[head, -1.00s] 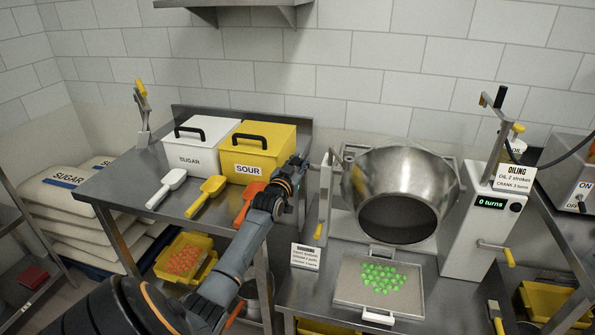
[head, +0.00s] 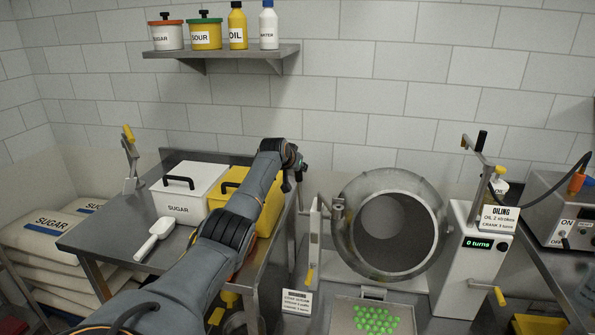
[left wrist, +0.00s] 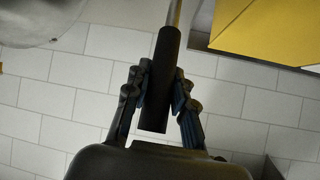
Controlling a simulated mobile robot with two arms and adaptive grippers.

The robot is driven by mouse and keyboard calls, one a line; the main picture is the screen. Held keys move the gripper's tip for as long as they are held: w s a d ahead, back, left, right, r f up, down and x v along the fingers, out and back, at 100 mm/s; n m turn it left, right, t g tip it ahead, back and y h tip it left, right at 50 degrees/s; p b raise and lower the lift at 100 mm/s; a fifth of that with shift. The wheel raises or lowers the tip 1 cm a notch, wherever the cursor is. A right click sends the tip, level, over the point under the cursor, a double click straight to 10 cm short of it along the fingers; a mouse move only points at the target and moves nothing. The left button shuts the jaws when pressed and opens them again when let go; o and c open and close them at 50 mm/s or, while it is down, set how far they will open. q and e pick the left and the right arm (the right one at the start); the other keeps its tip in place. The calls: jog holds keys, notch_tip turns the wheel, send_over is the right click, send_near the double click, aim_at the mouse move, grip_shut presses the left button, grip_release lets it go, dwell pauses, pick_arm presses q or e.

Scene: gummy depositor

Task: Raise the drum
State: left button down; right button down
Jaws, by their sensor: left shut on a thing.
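The steel drum (head: 345,225) sits on its stand with its round mouth facing toward me. My left gripper (head: 297,168) is up beside the drum, to its left, above the side post (head: 314,240). In the left wrist view my left gripper (left wrist: 160,95) is shut around a black cylindrical handle (left wrist: 166,62) on a thin metal rod (left wrist: 175,12). The lower link from this rod to the drum is hard to make out in the head view. My right gripper is not in view.
A tray of green gummies (head: 375,318) lies below the drum. The crank column (head: 460,265) with a "0 turns" display stands right of it. The white sugar bin (head: 180,208) and yellow sour bin (head: 233,178) sit left, partly behind my arm. A wall shelf (head: 220,50) holds containers.

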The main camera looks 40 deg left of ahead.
pick_arm(q)
jog(key=shift+w+a+r, duration=0.3)
jog(key=shift+w+r, duration=0.05)
jog(key=shift+r, duration=0.15)
jog(key=c, duration=1.3)
grip_release()
jog(key=shift+w, duration=0.1)
jog(key=shift+o, duration=1)
jog(key=shift+w+f, duration=0.1)
jog(key=shift+f, duration=0.3)
jog(key=shift+r, duration=0.1)
jog(key=v, duration=1.2)
jog(key=shift+w+a+r, duration=0.1)
jog(key=shift+a+r, duration=0.05)
